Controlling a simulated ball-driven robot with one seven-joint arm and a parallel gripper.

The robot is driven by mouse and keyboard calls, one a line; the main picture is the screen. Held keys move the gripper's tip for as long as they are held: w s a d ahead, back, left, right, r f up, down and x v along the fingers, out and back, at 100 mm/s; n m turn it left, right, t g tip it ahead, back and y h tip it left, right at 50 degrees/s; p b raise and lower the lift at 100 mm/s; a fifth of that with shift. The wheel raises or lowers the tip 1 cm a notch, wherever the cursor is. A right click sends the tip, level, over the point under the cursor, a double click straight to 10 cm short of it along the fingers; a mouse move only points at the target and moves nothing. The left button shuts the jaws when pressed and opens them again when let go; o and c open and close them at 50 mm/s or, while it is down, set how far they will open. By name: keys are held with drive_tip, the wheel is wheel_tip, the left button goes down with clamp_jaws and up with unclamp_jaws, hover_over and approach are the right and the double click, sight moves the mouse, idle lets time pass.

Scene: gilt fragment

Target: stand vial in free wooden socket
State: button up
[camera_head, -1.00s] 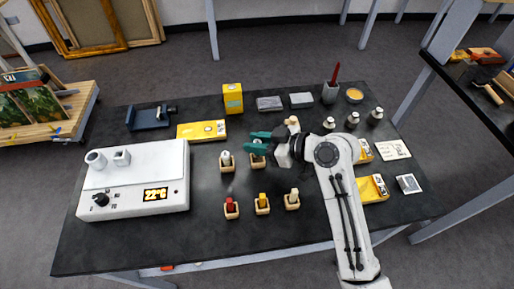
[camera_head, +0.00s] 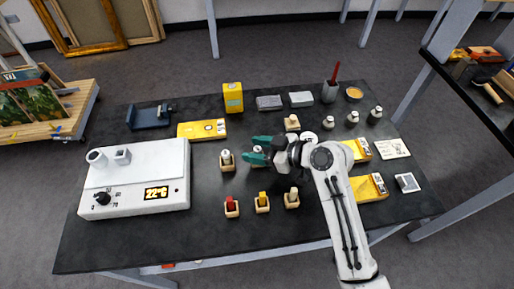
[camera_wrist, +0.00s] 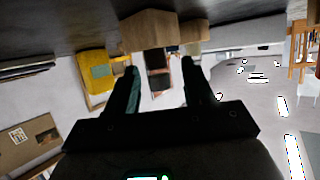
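My gripper (camera_head: 260,148) has teal fingers spread apart over the middle of the table. A pale vial top (camera_head: 258,149) shows between them, above a small wooden socket (camera_head: 257,162) that the fingers partly hide. How deep the vial sits is unclear. Other wooden sockets hold a grey-white-topped vial (camera_head: 226,154), a red one (camera_head: 231,201), a yellow one (camera_head: 262,196) and a pale one (camera_head: 293,192). Another socket (camera_head: 292,125) stands behind my gripper; its contents are unclear. The wrist view is upside down and shows the open fingers (camera_wrist: 160,68) and a wooden block (camera_wrist: 150,30).
A white heater box (camera_head: 135,178) stands left. Yellow boxes (camera_head: 201,130) (camera_head: 232,98), grey blocks (camera_head: 269,103), a cup with a red tool (camera_head: 330,92) and several capped bottles (camera_head: 352,119) stand towards the back. The front of the table is clear.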

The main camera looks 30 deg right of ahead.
drive_tip(key=shift+r, duration=0.2)
drive_tip(key=shift+s+d, duration=0.25)
drive_tip(key=b+v, duration=0.2)
drive_tip(key=v, duration=0.9)
